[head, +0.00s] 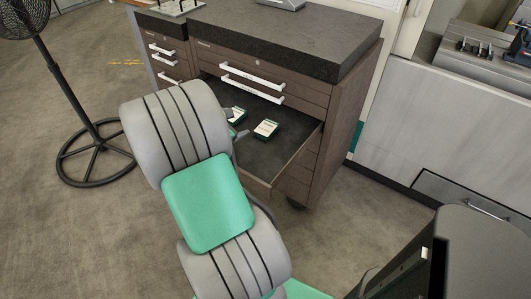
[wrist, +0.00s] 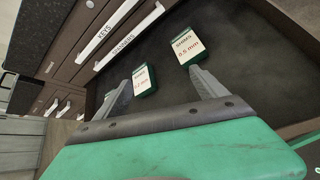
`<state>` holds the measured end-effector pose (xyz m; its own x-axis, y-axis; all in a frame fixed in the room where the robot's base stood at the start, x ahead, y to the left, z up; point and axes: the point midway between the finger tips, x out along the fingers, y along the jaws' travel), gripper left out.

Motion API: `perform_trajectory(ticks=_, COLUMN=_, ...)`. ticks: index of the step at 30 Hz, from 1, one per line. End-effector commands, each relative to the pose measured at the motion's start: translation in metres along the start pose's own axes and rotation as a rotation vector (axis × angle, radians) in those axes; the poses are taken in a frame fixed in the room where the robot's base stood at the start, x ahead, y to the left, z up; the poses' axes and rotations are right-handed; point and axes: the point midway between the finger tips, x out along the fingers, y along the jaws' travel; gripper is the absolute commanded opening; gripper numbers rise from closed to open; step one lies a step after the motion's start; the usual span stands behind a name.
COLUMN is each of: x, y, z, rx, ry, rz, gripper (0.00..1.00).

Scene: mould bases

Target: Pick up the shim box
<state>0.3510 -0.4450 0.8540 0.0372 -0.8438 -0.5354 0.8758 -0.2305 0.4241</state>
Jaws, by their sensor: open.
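Two small green and white shim boxes lie in the open drawer (head: 275,160). In the wrist view, one box (wrist: 187,47) reads "SHIMS 0.5 mm" and lies just beyond the tip of the right finger. The other box (wrist: 143,83) has a label I cannot fully read and lies near the left finger's tip, between the fingers' lines. In the head view, one box (head: 266,129) is in plain sight and the other (head: 238,115) is partly hidden by my gripper. My gripper (wrist: 163,88) is open and empty, reaching over the drawer.
The drawer belongs to a brown cabinet (head: 318,120) with a dark top. Closed drawers above have white handles, labelled "KEYS" and "SPANNERS" (wrist: 122,40). A black fan stand (head: 92,150) is at the left, and a grey bench (head: 440,125) at the right.

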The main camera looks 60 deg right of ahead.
Motion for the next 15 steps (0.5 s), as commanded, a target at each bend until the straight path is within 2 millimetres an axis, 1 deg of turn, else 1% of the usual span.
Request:
perform_trajectory(ticks=1, x=0.042, y=-0.032, z=-0.01, rx=-0.14, ry=-0.072, rz=-0.03, gripper=0.82)
perform_trajectory(ticks=3, x=0.066, y=-0.051, z=0.0, rx=-0.305, ry=-0.147, rz=-0.057, gripper=0.82)
perform_trajectory(ticks=6, x=0.082, y=-0.064, z=0.009, rx=-0.433, ry=-0.197, rz=-0.083, gripper=0.82)
perform_trajectory(ticks=7, x=0.085, y=-0.065, z=0.011, rx=-0.449, ry=-0.203, rz=-0.086, gripper=0.82)
perform_trajectory(ticks=11, x=0.101, y=-0.065, z=0.017, rx=-0.459, ry=-0.206, rz=-0.089, gripper=0.82)
perform_trajectory(ticks=15, x=0.121, y=-0.067, z=0.016, rx=-0.459, ry=-0.203, rz=-0.089, gripper=0.82)
